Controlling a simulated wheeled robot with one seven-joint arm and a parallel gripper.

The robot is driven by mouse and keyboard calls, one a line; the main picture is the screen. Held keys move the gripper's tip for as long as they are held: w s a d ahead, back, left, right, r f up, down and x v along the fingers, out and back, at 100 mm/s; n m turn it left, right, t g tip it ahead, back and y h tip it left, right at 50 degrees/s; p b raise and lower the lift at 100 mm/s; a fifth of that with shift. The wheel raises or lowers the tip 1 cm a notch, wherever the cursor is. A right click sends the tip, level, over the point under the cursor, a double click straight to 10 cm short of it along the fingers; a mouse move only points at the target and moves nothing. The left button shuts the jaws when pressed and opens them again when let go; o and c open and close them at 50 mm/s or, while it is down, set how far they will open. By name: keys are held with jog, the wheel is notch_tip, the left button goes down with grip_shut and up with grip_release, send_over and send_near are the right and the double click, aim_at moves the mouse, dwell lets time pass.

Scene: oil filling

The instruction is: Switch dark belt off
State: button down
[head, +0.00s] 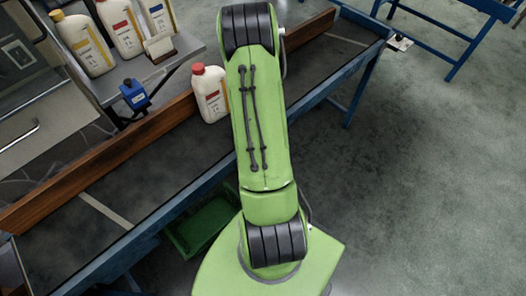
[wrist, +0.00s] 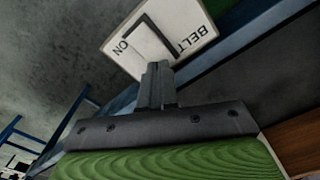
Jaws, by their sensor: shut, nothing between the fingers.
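In the wrist view, a white switch plate (wrist: 195,30) carries the words BELT and ON, with a dark bar-like part (wrist: 150,30) on it. My gripper (wrist: 157,70) is shut and empty, its fingertips right at the plate's lower edge in the picture; I cannot tell whether they touch it. The fingers may hide part of the plate. In the head view, the dark belt (head: 165,165) runs diagonally in a blue frame, and a small white plate (head: 399,42) sits at its upper right end. My arm hides the belt's middle; my gripper is out of that view.
A white bottle with a red cap (head: 210,95) stands on the belt, left of my arm. A wooden rail (head: 105,160) edges the belt.

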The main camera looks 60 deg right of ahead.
jog(key=shift+f+b, duration=0.9)
jog(key=shift+f, duration=0.15)
dwell(0.9)
notch_tip(320, 180, up, 7)
jog(key=p, duration=0.5)
jog(key=shift+r, duration=0.15)
dwell(0.4)
